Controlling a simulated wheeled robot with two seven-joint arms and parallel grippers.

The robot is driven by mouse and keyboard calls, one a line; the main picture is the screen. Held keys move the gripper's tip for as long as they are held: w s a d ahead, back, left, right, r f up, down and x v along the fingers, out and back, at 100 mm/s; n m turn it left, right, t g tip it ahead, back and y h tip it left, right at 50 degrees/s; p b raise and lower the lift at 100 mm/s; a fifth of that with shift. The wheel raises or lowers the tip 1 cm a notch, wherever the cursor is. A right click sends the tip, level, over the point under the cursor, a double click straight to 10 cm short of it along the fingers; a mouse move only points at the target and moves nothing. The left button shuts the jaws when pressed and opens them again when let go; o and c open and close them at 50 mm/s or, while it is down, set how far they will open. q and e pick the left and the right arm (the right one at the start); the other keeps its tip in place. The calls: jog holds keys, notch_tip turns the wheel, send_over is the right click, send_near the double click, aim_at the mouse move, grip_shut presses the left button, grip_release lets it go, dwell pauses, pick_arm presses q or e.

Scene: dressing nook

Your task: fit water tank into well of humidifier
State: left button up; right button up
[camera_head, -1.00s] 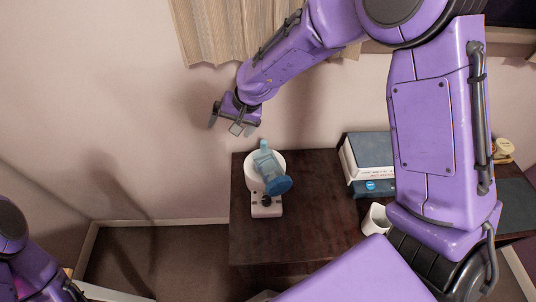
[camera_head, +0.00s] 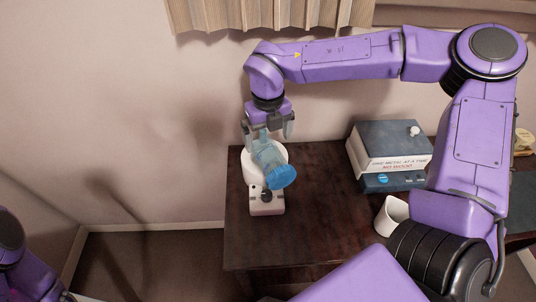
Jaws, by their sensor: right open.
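The humidifier (camera_head: 266,206) is white with a round well, and stands near the left end of the dark table. The translucent blue water tank (camera_head: 268,155) sits tilted at the well, its round blue cap (camera_head: 281,177) leaning out toward the front right. I cannot tell how deep it sits. My right gripper (camera_head: 268,134) points down just above and behind the tank's upper end, its fingers apart on either side of it. Contact with the tank cannot be made out. My left arm shows only at the lower left edge, its gripper outside the picture.
A white cup (camera_head: 391,215) is at the front right. The table is bare between humidifier and books. A wall and curtain (camera_head: 270,15) are behind.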

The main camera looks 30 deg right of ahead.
aim_at(269, 149)
jog(key=f, duration=0.3)
jog(key=f+p, duration=0.1)
jog(key=f, duration=0.2)
jog(key=shift+d+f+p, duration=0.2)
jog(key=shift+f+p, duration=0.1)
jog(key=shift+f, duration=0.5)
jog(key=shift+w+r, duration=0.1)
jog(key=c, duration=1.3)
